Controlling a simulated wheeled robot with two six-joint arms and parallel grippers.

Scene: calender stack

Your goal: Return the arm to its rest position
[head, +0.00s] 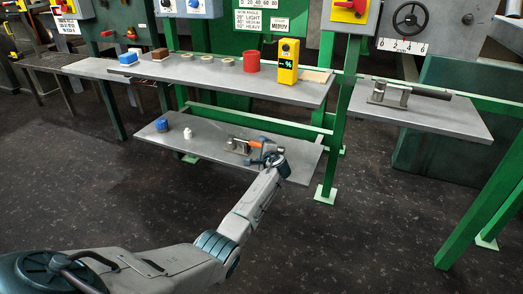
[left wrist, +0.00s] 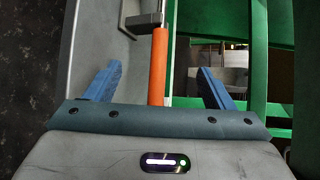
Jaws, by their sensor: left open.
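My left arm reaches in from the bottom left to the lower grey shelf (head: 205,145). My left gripper (head: 264,152) is over the right part of that shelf, by a metal clamp (head: 238,146) with an orange handle (head: 255,144). In the left wrist view the two blue fingers of my left gripper (left wrist: 159,82) are spread wide. The orange handle (left wrist: 159,60) shows between them, touching neither finger. Its near end is hidden behind the gripper body. My right gripper is not in view.
Green posts (head: 341,110) stand right of my gripper. A side shelf (head: 420,115) holds another metal fixture (head: 390,94).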

